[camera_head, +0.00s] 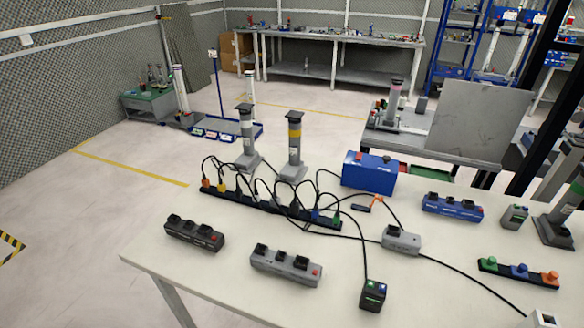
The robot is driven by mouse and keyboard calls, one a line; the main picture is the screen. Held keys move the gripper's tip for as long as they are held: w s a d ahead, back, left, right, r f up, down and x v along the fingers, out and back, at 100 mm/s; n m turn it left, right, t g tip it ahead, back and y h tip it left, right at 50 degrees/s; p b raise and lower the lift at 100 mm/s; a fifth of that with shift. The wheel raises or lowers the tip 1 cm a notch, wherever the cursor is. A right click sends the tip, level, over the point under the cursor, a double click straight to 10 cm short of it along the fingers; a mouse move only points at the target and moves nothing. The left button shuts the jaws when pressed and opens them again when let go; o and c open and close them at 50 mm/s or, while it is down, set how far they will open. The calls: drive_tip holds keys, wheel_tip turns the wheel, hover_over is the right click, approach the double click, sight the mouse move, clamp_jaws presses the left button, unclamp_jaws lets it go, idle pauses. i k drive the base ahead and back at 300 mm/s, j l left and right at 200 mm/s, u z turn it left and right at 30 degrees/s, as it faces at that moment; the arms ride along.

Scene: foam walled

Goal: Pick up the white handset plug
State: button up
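A long black strip (270,211) lies across the white table with several plugs and looping black cables on it. An orange plug (206,183) and a yellow plug (222,187) sit at its left end. A blue plug (315,215) and a green plug (337,220) are near its right end. The plugs between are pale or dark and too small to tell apart; I cannot tell which is the white handset plug. A white box (544,319) is cut off at the bottom right edge, at the end of a black cable. My gripper is not in view.
On the white table (215,275) stand a dark power block (194,234), a grey one (286,264), a small black box (373,295), a grey box (401,240), a blue toolbox (369,173) and a blue block (452,206). The table's front left is clear.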

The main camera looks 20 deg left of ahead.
sight(257, 195)
drive_tip(key=u, duration=0.4)
drive_tip(key=i+j+u, duration=0.1)
drive_tip(key=u, duration=0.3)
drive_tip(key=i+u, duration=0.55)
drive_tip(key=u, duration=0.2)
